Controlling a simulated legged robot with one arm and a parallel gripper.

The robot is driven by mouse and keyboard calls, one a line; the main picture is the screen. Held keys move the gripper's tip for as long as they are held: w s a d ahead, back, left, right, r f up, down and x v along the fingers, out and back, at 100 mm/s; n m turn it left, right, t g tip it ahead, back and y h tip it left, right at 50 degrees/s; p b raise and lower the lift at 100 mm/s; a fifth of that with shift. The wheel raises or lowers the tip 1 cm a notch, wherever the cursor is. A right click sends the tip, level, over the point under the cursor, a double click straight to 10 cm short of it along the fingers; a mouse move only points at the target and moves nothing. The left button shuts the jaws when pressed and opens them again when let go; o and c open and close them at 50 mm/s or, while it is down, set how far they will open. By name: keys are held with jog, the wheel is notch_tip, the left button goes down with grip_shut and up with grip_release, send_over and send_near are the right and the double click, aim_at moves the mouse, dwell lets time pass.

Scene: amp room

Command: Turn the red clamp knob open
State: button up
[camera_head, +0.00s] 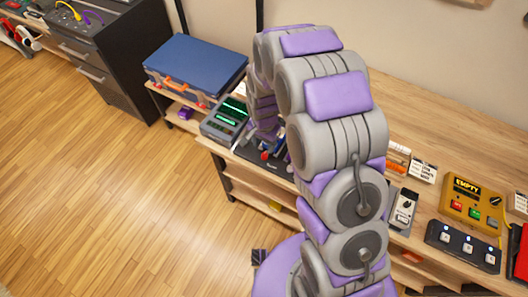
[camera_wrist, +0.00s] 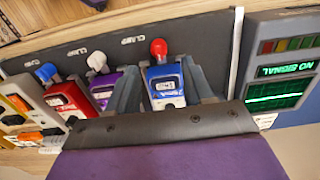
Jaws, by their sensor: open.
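The red clamp knob (camera_wrist: 158,47) stands on a blue unit (camera_wrist: 166,84) with a small white label in the wrist view. My gripper (camera_wrist: 160,64) is open, with one grey finger on each side of the blue unit. The red knob shows between and just beyond the fingertips. I cannot tell whether the fingers touch the unit. In the head view my arm hides most of this spot.
To the left are a purple unit with a white knob (camera_wrist: 97,61) and a red unit with a blue knob (camera_wrist: 46,72). A "NO SIGNAL" meter (camera_wrist: 283,85) stands at right. The head view shows a blue case (camera_head: 195,66) and a yellow "EMPTY" box (camera_head: 472,203).

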aim_at(264, 153)
notch_tip(264, 153, down, 6)
jog(key=shift+b, duration=0.35)
grip_shut()
dwell(0.4)
